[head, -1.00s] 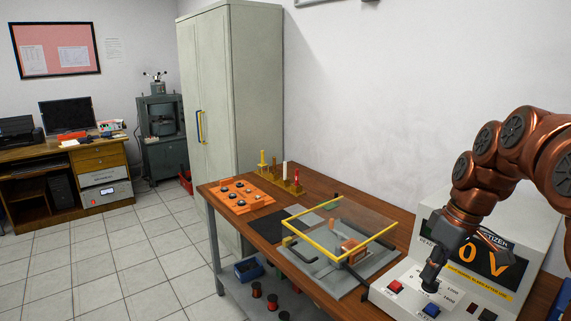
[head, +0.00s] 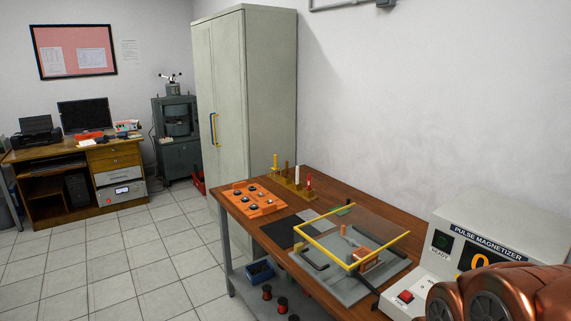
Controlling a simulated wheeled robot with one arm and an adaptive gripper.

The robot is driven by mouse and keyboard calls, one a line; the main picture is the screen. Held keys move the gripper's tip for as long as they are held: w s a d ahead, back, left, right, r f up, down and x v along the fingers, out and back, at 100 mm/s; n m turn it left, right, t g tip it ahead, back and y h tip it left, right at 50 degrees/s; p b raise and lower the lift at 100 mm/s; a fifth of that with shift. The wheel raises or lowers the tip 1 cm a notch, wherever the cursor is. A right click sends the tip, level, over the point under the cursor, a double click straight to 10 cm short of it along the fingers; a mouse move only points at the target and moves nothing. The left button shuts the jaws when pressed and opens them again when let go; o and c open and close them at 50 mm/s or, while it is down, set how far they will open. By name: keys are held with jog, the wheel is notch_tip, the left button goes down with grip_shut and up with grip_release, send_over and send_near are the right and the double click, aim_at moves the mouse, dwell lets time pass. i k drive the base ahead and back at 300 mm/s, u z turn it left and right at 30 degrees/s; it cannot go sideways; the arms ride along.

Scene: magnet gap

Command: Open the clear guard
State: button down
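The clear guard (head: 345,229) is a transparent panel with a yellow frame. It sits over a grey fixture base (head: 322,281) on the wooden bench and looks lowered over the fixture. An orange-brown block (head: 363,254) shows beneath it. A dark handle-like bar (head: 312,259) is at its left side. My copper-coloured arm fills the bottom right corner, in front of the magnetizer. My gripper is out of the frame, so its fingers and anything in them are hidden.
The pulse magnetizer (head: 476,238) stands right of the guard, with a red button (head: 405,296) on its panel. An orange tray (head: 252,199) and a rack of upright tools (head: 292,184) are farther back. A dark mat (head: 283,233) lies beside the fixture. A tall cabinet (head: 245,100) stands behind the bench.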

aim_at(296, 230)
jog(key=u, duration=0.35)
jog(key=k, duration=0.45)
jog(key=u, duration=1.05)
jog(key=i, duration=0.7)
jog(key=u, duration=0.75)
